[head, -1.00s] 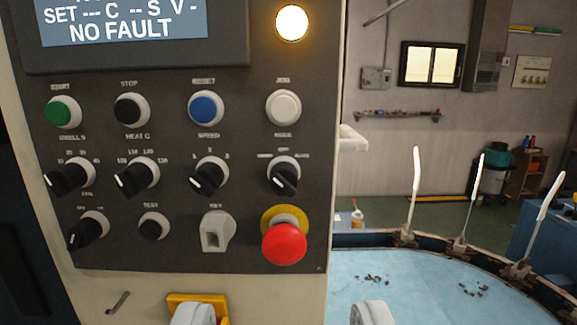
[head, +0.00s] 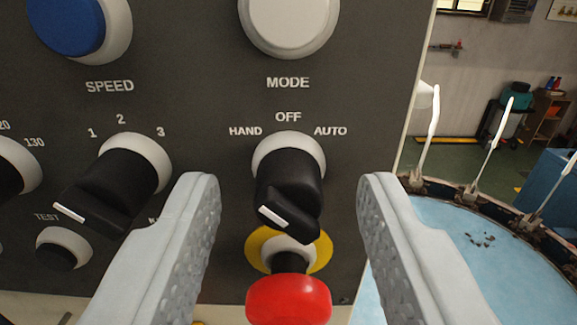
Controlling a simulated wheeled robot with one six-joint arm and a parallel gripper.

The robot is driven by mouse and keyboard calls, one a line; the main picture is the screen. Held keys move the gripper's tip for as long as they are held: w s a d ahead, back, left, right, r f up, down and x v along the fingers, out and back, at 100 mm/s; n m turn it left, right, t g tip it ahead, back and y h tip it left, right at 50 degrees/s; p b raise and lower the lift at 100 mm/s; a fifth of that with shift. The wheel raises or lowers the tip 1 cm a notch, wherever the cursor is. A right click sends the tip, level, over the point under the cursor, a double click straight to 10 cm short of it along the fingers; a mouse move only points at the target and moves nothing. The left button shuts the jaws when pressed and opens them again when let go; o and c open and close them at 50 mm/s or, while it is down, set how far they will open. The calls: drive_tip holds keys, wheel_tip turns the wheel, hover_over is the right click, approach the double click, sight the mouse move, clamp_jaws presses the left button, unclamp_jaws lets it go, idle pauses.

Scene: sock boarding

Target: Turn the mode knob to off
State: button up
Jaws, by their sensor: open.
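The black mode knob (head: 288,190) is on the dark panel under the label MODE, with HAND at left, OFF at top and AUTO at right. Its grip bar slants from upper left to lower right. The white mark is at the bar's left end, on the HAND side and away from OFF. My gripper (head: 288,188) is open, with one grey finger on each side of the knob. A visible gap separates each finger from the knob. Depth between fingertips and knob is hard to judge.
A red emergency button (head: 288,299) with a yellow ring sticks out just below, between the fingers. The speed knob (head: 112,184) is left of the left finger. A white button (head: 288,22) is above. A blue round table (head: 450,240) lies at right.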

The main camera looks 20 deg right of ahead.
drive_tip(key=shift+w+d, duration=0.1)
drive_tip(key=shift+w, duration=0.1)
clamp_jaws()
idle(0.3)
drive_tip(key=m, duration=0.4)
drive_tip(key=shift+m, duration=2.4)
